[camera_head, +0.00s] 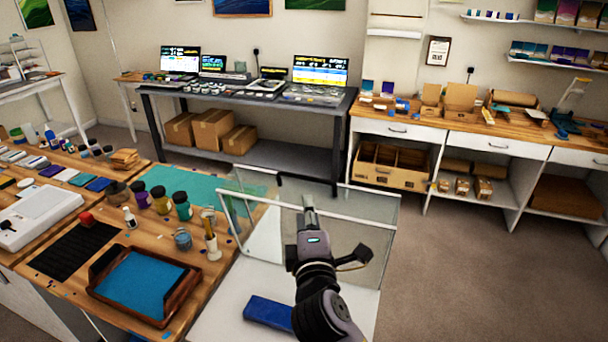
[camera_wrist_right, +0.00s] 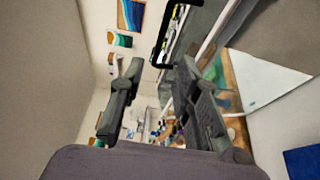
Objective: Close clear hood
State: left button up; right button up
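The clear hood (camera_head: 365,205) stands at the right end of the wooden bench in the head view. It has see-through panels with pale edges above a white base. My right gripper (camera_head: 308,205) is in front of its clear panels, pointing away from me; whether it touches a panel I cannot tell. In the right wrist view my right gripper (camera_wrist_right: 160,100) shows two dark fingers spread apart, with nothing clearly held between them. A pale-edged clear panel runs close by the right-hand finger there. My left gripper is not in view.
A blue block (camera_head: 268,312) lies on the white base. A wooden tray (camera_head: 180,305) with a blue inside, several dark jars (camera_head: 181,206) and a cup (camera_head: 183,239) stand left of the hood. Open floor (camera_head: 470,260) lies to the right.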

aim_at(304, 178)
jog(key=w, duration=0.4)
jog(key=w+p, duration=0.1)
jog(key=w, duration=0.4)
jog(key=w+a+p, duration=0.1)
jog(key=w, duration=0.3)
jog(key=shift+w+f, duration=0.15)
jog(key=shift+w, duration=0.05)
jog(key=shift+c, duration=0.5)
grip_shut()
